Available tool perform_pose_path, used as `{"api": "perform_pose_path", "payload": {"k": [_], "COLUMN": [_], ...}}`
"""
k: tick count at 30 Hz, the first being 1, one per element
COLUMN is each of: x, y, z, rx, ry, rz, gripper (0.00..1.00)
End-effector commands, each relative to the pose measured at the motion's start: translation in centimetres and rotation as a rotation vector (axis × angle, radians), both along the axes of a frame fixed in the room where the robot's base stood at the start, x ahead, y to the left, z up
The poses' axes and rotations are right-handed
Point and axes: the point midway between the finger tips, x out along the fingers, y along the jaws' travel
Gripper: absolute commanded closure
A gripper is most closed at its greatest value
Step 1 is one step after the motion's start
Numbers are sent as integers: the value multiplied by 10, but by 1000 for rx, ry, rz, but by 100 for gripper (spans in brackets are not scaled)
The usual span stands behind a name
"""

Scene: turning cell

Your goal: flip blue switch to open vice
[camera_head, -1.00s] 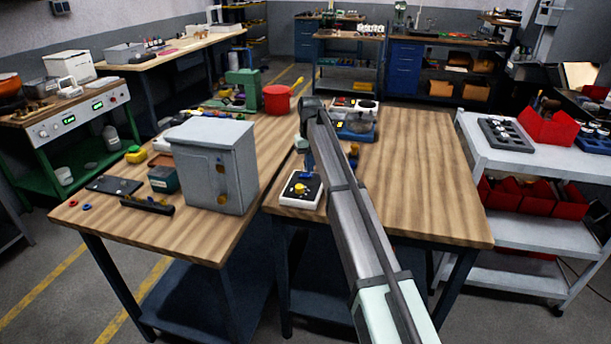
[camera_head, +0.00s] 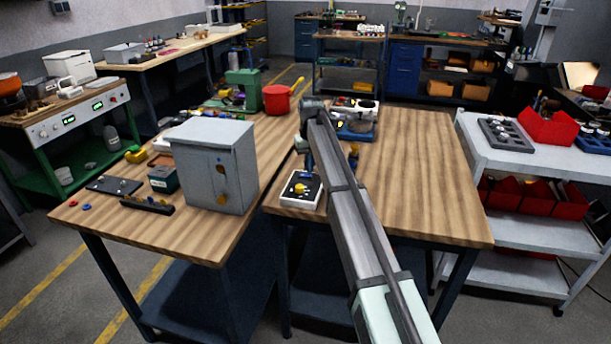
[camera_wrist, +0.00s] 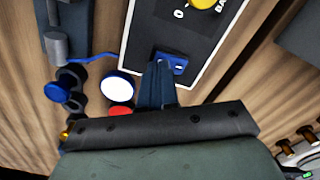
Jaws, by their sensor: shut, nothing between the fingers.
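The blue switch (camera_wrist: 178,63) is a small rocker on a black panel with a white border (camera_wrist: 150,50), near the panel's edge in the wrist view. A yellow knob (camera_wrist: 203,3) sits further up that panel. My gripper (camera_wrist: 160,72) is shut and empty, its dark blue fingertips right beside the switch and covering part of it. I cannot tell whether they touch it. In the head view the panel box (camera_head: 301,204) lies on the wooden bench, with my gripper (camera_head: 308,165) just above its far edge. The switch is not clear there, and I cannot make out the vice for certain.
A grey cabinet (camera_head: 213,165) stands left of the panel. A blue-based device (camera_head: 355,132) and a red pot (camera_head: 277,99) are further back. In the wrist view, round blue, white and red pieces (camera_wrist: 117,88) lie beside the panel. The bench's right side (camera_head: 430,170) is clear.

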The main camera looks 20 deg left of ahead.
Motion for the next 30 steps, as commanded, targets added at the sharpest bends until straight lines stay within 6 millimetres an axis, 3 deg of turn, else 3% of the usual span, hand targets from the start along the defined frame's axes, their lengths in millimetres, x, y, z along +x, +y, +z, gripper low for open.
{"api": "perform_pose_path", "payload": {"k": [30], "x": [0], "y": [0], "z": [-12], "rx": [0], "ry": [0], "rz": [0], "gripper": [100]}}
